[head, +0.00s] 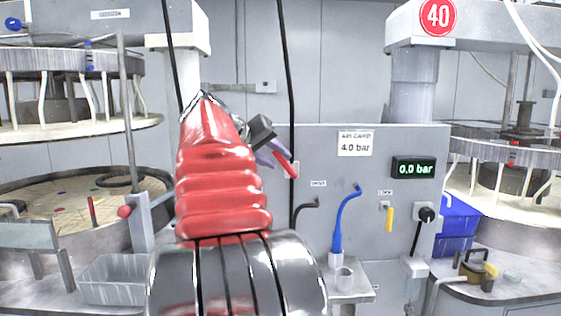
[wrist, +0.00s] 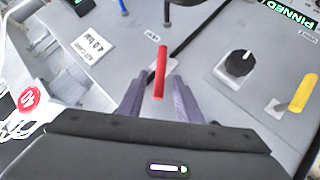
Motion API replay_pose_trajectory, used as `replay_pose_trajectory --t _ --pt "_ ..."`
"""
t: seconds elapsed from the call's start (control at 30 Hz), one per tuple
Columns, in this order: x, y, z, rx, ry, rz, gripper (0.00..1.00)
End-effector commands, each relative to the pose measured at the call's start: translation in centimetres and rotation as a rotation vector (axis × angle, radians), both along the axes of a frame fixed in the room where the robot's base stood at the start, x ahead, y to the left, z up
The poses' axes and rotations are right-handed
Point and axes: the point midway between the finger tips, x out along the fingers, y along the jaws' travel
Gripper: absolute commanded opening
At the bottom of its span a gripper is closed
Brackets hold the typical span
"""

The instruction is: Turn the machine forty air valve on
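A slim red lever (wrist: 160,65) stands out from the grey panel of machine forty. In the wrist view its near end lies between the two purple fingers of my gripper (wrist: 157,84). The fingers are apart, with a gap visible on both sides of the lever. In the head view the red lever (head: 286,166) shows just past my gripper (head: 274,154), and my red arm hides the panel to the left. The pressure display (head: 414,168) on the panel reads 0.0 bar. The air card (head: 355,143) reads 4.0 bar and also shows in the wrist view (wrist: 92,45).
A black knob (wrist: 239,63) and a yellow lever (wrist: 303,93) are right of the red lever in the wrist view. A blue hose (head: 346,215), another yellow handle (head: 390,219) and a black plug (head: 426,214) are lower on the panel. The round 40 sign (head: 438,16) is above.

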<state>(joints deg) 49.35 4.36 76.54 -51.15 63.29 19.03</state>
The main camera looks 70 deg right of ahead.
Motion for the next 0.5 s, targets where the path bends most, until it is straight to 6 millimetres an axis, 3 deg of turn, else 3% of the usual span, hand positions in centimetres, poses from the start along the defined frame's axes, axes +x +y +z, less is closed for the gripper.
replay_pose_trajectory --t 0.5 --pt "1.6 7.6 4.2 -0.001 -0.002 0.002 0.32"
